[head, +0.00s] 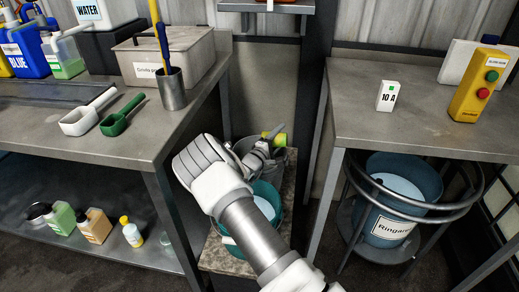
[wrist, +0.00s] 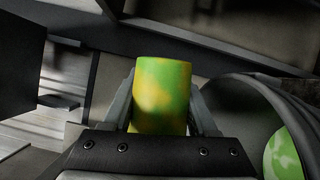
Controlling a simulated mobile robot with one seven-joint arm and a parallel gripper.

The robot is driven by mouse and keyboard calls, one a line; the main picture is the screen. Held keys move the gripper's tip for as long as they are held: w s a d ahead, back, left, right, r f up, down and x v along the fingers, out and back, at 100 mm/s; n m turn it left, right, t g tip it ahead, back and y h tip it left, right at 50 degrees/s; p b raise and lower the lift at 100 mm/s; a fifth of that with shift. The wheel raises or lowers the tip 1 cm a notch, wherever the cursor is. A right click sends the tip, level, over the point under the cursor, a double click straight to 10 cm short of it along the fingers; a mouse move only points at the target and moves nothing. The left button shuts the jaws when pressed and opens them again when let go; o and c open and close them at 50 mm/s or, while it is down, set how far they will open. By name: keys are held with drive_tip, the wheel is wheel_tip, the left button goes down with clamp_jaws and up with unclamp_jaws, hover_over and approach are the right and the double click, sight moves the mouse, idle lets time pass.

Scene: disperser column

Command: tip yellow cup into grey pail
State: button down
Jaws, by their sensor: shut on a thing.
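The yellow cup (wrist: 162,95), blotched with green, is between the two fingers of my gripper (wrist: 160,125) in the wrist view. My gripper (head: 268,138) is shut on it. In the head view a small part of the cup (head: 280,139) shows beyond my gripper, above the pail area. The grey pail (head: 243,146) stands behind my arm, mostly hidden by it. In the wrist view a dark round rim (wrist: 245,82), likely the pail's, lies right of the cup, with a green and yellow patch (wrist: 284,155) inside. The cup's exact tilt is unclear.
A teal bucket (head: 262,222) with pale contents stands in front of the pail on a low stand (head: 222,258). Grey benches flank the gap. The left bench (head: 160,128) carries scoops and a metal beaker (head: 171,90). A blue bucket (head: 400,190) sits under the right bench (head: 425,120).

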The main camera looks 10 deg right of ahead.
drive_tip(key=shift+d+f+m, duration=0.1)
drive_tip(key=shift+f+m, duration=0.25)
drive_tip(key=shift+m, duration=0.15)
drive_tip(key=shift+s+d+f+m+g, duration=0.1)
drive_tip(key=shift+d+m+g, duration=0.1)
drive_tip(key=shift+m+g, duration=0.15)
drive_tip(key=shift+d+r+m+y+p, duration=0.2)
drive_tip(key=shift+r+m+y+p, duration=0.2)
drive_tip(key=shift+m+y+p, duration=0.25)
drive_tip(key=shift+s+d+f+m+y+b, duration=0.35)
drive_tip(key=shift+d+m+y+b, duration=0.4)
drive_tip(key=shift+m+y+b, duration=0.8)
drive_tip(key=shift+s+d+f+m+y+b, duration=0.35)
drive_tip(key=shift+d+m+y+b, duration=0.5)
drive_tip(key=shift+m, duration=1.4)
drive_tip(key=shift+s+d+f+m+y+b, duration=0.3)
drive_tip(key=shift+d+m+y+b, duration=0.65)
drive_tip(key=shift+m, duration=0.95)
